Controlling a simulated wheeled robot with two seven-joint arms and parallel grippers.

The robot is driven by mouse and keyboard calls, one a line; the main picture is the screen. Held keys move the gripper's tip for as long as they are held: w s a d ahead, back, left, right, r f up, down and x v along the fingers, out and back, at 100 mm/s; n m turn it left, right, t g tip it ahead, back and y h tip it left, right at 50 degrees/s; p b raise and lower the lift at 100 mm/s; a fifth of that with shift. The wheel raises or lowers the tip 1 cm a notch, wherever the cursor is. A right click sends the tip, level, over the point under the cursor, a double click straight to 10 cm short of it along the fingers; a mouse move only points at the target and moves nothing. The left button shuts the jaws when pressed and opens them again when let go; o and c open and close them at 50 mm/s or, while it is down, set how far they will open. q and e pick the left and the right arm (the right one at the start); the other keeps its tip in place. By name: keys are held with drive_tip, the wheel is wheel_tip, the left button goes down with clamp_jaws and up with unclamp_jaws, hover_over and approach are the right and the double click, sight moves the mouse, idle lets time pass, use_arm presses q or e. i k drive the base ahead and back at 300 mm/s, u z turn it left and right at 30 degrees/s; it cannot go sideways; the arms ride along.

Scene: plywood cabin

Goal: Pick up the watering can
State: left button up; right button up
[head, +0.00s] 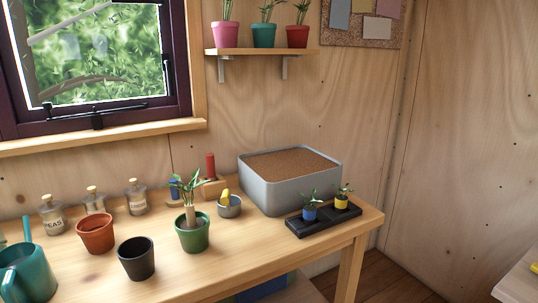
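The teal watering can (27,274) stands on the wooden workbench (205,273) at the far left of the head view. Its left side is cut off by the picture edge. A thin teal part of it rises behind the body. Neither of my grippers shows in this view.
A terracotta pot (96,233), a black pot (136,259) and a green pot with a plant (193,233) stand right of the can. Small labelled jars (51,215) line the back. A grey soil bin (290,190) and black tray (323,222) occupy the right end.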

sight(27, 275)
drive_tip(key=u, duration=1.65)
